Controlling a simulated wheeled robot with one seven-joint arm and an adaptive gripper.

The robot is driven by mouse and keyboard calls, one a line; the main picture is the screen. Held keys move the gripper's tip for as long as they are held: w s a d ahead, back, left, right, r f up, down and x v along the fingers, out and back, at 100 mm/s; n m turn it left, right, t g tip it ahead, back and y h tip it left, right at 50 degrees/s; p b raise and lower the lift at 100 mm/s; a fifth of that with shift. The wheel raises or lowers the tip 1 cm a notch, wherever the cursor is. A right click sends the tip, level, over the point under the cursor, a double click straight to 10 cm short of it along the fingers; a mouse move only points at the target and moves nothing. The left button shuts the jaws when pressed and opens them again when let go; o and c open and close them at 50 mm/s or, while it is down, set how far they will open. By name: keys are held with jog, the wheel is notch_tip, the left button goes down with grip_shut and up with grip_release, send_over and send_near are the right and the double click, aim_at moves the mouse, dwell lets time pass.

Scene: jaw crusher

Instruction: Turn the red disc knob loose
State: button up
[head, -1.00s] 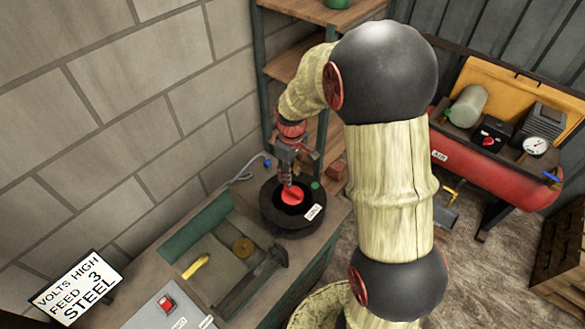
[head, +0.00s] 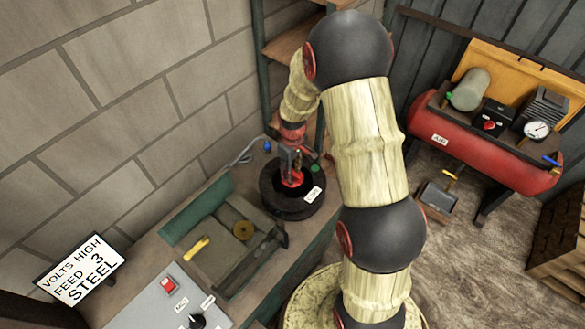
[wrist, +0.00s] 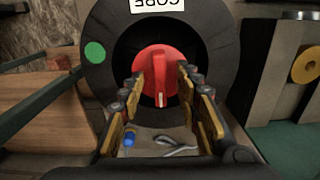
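The red disc knob (wrist: 150,62) has a raised bar across its face. It sits in the dark opening of a round black housing (wrist: 215,40) with a white CORE label (wrist: 158,4). In the head view the housing (head: 268,196) stands on the bench, and my wrist hides most of the knob. My gripper (wrist: 161,85) is open, with its two padded fingers on either side of the knob's lower part in the wrist view. A gap shows between the fingers. I cannot tell whether they touch the knob.
A green dot (wrist: 94,53) marks the housing. A block wall stands behind, and a red air tank (head: 440,135) is at right.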

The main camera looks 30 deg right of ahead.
jog(key=c, duration=0.3)
grip_shut()
dwell(0.3)
jog(key=shift+f, duration=0.1)
dwell(0.6)
jog(key=shift+s, duration=0.1)
jog(key=n, duration=0.4)
jog(key=shift+f+n, duration=0.1)
jog(key=shift+n, duration=0.3)
jog(key=shift+s, duration=0.1)
jog(key=n, duration=0.4)
jog(key=shift+n+p, duration=0.3)
jog(key=shift+n, duration=0.1)
